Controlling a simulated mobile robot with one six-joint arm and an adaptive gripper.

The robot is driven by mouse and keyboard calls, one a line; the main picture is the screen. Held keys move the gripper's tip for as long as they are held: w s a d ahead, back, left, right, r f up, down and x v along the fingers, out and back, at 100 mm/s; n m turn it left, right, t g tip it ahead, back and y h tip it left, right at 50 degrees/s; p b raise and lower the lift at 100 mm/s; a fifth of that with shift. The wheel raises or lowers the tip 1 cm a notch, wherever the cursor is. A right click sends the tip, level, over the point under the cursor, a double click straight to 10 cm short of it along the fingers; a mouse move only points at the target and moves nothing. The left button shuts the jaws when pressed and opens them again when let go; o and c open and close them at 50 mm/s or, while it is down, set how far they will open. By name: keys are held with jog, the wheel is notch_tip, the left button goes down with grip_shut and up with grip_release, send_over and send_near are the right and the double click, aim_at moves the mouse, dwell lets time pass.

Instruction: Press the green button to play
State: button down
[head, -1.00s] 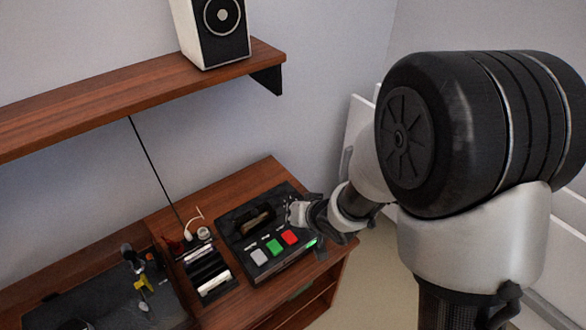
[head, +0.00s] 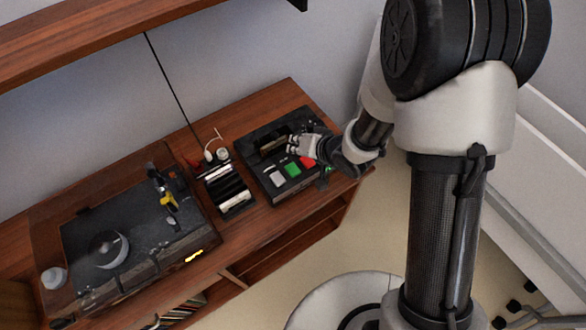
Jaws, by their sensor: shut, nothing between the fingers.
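The green button (head: 293,170) is the middle one of three coloured buttons on a black player (head: 262,152) on the wooden cabinet. A white button (head: 277,179) is to its left and a red button (head: 308,161) to its right. My gripper (head: 293,145) is shut and empty. It reaches in from the right over the player, behind the green button in the picture and apart from it. It covers part of the player's top and sits close to the red button. Its exact height above the player cannot be told.
A dark rack (head: 229,190) with white items stands left of the player. A turntable (head: 132,240) lies further left, with a small white knob-like object (head: 54,278) at its corner. A shelf (head: 80,40) overhangs at the back. A cable (head: 172,85) runs down the wall.

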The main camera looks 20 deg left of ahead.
aim_at(296, 168)
notch_tip(296, 168, down, 8)
jog(key=b, duration=0.6)
jog(key=shift+b, duration=0.4)
dwell(0.7)
jog(key=shift+f, duration=0.35)
jog(key=shift+f+b, duration=0.55)
dwell(0.6)
jog(key=shift+r, duration=0.1)
jog(key=shift+r+p, duration=0.85)
jog(key=shift+p, duration=0.1)
notch_tip(296, 168, up, 5)
jog(key=p, duration=0.4)
jog(key=shift+r+p, duration=0.1)
jog(key=shift+p, duration=0.3)
